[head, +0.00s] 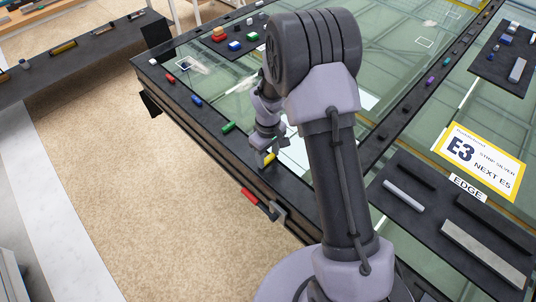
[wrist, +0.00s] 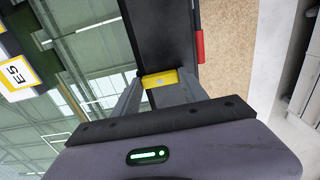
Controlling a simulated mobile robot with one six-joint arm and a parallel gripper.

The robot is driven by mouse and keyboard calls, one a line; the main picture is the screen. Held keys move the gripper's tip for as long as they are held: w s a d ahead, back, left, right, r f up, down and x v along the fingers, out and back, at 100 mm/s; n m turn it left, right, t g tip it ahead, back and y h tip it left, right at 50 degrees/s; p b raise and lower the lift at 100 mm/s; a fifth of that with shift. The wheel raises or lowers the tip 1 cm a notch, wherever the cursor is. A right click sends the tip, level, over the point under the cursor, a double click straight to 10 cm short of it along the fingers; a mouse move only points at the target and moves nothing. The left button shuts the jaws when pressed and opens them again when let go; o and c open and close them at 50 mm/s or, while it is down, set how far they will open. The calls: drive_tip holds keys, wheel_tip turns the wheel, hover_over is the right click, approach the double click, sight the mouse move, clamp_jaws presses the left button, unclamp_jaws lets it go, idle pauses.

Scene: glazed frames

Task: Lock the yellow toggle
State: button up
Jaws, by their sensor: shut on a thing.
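The yellow toggle (head: 269,158) sits on the dark frame edge in the head view, just at the tip of my gripper (head: 268,153). In the wrist view the yellow toggle (wrist: 160,79) lies crosswise between the two fingertips of my gripper (wrist: 160,88). The fingers are shut on it from both sides. The toggle's lower part is hidden behind the gripper body in the wrist view.
A green toggle (head: 228,127), a blue one (head: 197,100) and a red one (head: 171,79) lie along the same edge. A red-and-black clamp (head: 258,202) hangs on the frame's side. A sign reading E3 (head: 480,160) lies on the glass at right.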

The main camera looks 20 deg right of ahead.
sight(268, 158)
idle(0.4)
drive_tip(key=o, duration=1.4)
drive_tip(key=shift+r, duration=0.1)
wheel_tip(268, 158, up, 17)
drive_tip(key=p, duration=0.3)
drive_tip(key=shift+r, duration=0.15)
